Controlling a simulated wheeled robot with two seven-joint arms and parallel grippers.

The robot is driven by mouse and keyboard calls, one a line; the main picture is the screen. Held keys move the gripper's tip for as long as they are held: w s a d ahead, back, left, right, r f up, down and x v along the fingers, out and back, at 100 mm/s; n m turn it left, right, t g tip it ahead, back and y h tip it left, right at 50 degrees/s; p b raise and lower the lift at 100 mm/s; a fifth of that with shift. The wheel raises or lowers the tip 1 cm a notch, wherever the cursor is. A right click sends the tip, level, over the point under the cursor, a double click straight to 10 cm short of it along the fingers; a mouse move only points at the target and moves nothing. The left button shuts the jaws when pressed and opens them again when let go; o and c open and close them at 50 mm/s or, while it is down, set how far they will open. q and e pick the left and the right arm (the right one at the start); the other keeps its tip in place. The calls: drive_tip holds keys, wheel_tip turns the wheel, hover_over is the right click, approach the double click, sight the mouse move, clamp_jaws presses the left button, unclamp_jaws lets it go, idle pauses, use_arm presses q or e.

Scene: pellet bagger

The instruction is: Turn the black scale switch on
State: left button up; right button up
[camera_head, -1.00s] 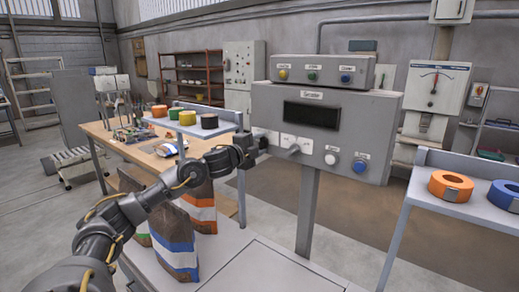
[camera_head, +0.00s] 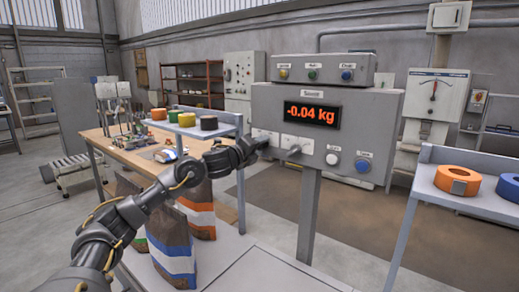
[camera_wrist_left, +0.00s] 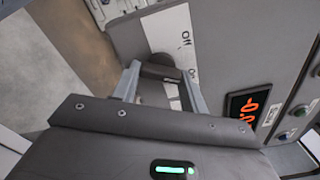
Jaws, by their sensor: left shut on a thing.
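The grey scale box (camera_head: 385,110) stands on a post, and its display (camera_head: 312,114) is lit in orange and reads -0.04 kg. My left gripper (camera_head: 262,143) is at the left white plate on the box's lower front. In the left wrist view the black scale switch (camera_wrist_left: 160,72) sits between the two fingers, in front of a white label marked "On" and "Off". The gripper is shut on the switch, and the fingers hide part of it. A grey lever (camera_head: 293,150) on a second white plate is just to the right. My right gripper is out of view.
A white button (camera_head: 332,159) and a blue button (camera_head: 361,165) are lower right on the box. Paper bags (camera_head: 170,245) stand below my left arm. A shelf (camera_head: 455,197) with orange and blue tape rolls is at the right.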

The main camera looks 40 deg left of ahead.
use_arm(q)
drive_tip(key=shift+f, duration=0.1)
idle(0.3)
drive_tip(key=o, duration=1)
